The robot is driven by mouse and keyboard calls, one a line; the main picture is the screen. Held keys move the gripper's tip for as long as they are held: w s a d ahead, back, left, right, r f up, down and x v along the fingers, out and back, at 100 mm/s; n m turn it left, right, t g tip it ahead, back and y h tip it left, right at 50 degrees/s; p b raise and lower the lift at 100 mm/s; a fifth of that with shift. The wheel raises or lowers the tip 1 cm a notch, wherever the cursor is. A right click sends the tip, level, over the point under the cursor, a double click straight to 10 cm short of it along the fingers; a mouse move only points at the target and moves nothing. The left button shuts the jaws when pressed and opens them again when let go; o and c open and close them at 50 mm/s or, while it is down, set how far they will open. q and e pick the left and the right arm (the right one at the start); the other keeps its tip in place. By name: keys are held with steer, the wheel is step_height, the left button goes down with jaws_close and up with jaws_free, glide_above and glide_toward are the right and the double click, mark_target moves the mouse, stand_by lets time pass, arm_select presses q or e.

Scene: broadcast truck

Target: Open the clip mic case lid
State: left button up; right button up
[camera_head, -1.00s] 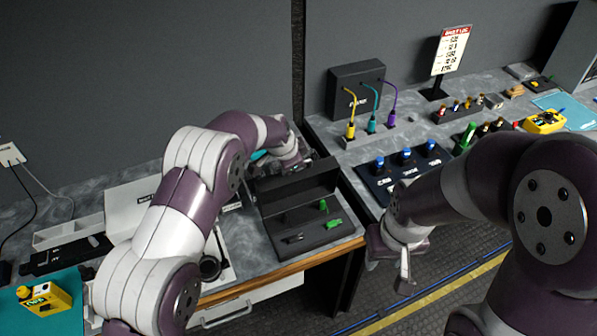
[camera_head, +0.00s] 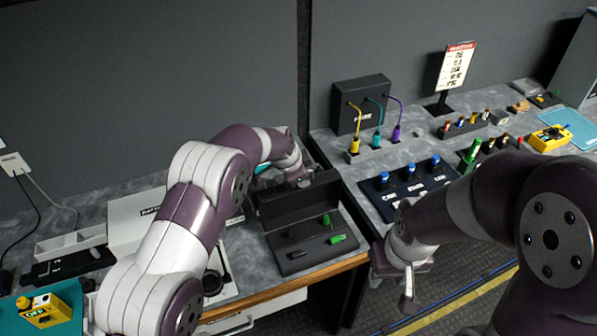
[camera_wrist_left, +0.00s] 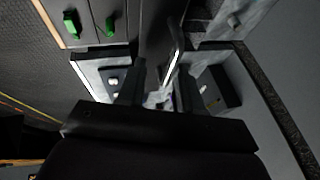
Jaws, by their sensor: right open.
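The clip mic case (camera_head: 345,253) is a dark box near the counter's front edge, left of the counter gap. Its lid (camera_head: 290,199) stands raised at the back, and the inside is exposed, with green clip mics (camera_head: 337,239) and a dark one (camera_head: 294,253). My left gripper is at the back of the lid, its fingertips hidden in the head view. In the left wrist view its fingers (camera_wrist_left: 158,88) stand apart, with a dark panel beyond them; contact with the lid is unclear. My right gripper (camera_head: 408,290) is open and empty, right of the case over the floor.
A dark panel with blue knobs (camera_head: 408,184) lies right of the case. Behind it stands a black box (camera_head: 360,97) with coloured cables. A white box (camera_head: 137,216) and a yellow device (camera_head: 45,311) lie left.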

arm_select(q)
steer(key=shift+s+a+r, duration=0.1)
steer(key=shift+r, duration=0.15)
steer(key=b+v, duration=0.4)
steer(key=v, duration=0.8)
